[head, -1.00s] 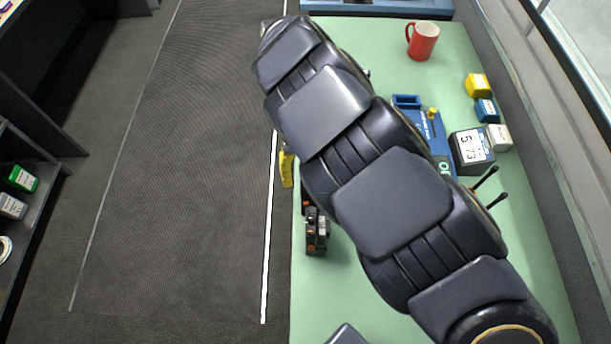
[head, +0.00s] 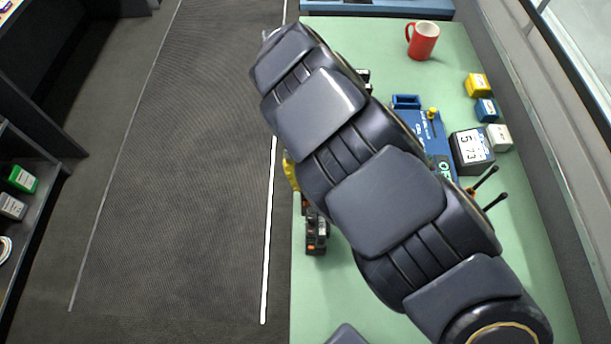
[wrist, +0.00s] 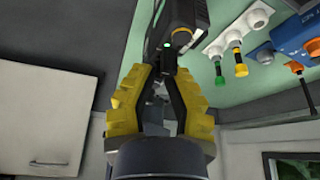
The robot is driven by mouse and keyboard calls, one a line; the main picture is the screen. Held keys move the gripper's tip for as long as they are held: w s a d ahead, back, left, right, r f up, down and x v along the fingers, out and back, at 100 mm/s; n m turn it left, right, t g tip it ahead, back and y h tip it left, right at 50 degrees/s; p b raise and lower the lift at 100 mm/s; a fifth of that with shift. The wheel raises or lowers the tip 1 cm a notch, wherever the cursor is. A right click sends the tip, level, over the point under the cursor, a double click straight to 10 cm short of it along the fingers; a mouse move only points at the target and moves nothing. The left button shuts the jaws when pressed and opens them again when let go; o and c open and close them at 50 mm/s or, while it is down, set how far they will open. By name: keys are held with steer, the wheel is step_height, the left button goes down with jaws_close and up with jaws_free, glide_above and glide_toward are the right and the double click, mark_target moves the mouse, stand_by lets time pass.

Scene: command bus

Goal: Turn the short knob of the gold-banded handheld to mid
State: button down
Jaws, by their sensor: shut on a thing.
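A black handheld (wrist: 176,16) with a small green light hangs over the fingertips at the top of the wrist view. My gripper (wrist: 161,68) has yellow fingers and is shut on a small dark part at the near end of this handheld, apparently its short knob. The fingertips hide most of that part, so I cannot read its setting. In the head view, a yellow part of my gripper (head: 291,173) shows at the table's left edge, beside dark handhelds (head: 316,238) with orange marks. My arm covers much of this area.
Green and yellow plugs (wrist: 240,64) and a blue box (wrist: 295,32) lie right of the fingers. On the green table (head: 350,290) stand a red mug (head: 423,42), a blue unit (head: 430,130), a 573 display (head: 471,150) and small coloured boxes (head: 478,86).

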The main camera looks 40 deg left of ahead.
steer(key=shift+w+a+r+m, duration=0.15)
steer(key=shift+w+m, duration=0.15)
steer(key=shift+s+d+m, duration=0.1)
steer(key=shift+d+m, duration=0.1)
steer(key=shift+m, duration=0.4)
steer(key=m, duration=0.1)
steer(key=m+g+y, duration=0.1)
steer(key=shift+s+d+f+m, duration=0.1)
steer(key=shift+s+f+m, duration=0.1)
steer(key=shift+m, duration=0.2)
steer(key=c, duration=1)
jaws_free()
steer(key=shift+w+r, duration=0.1)
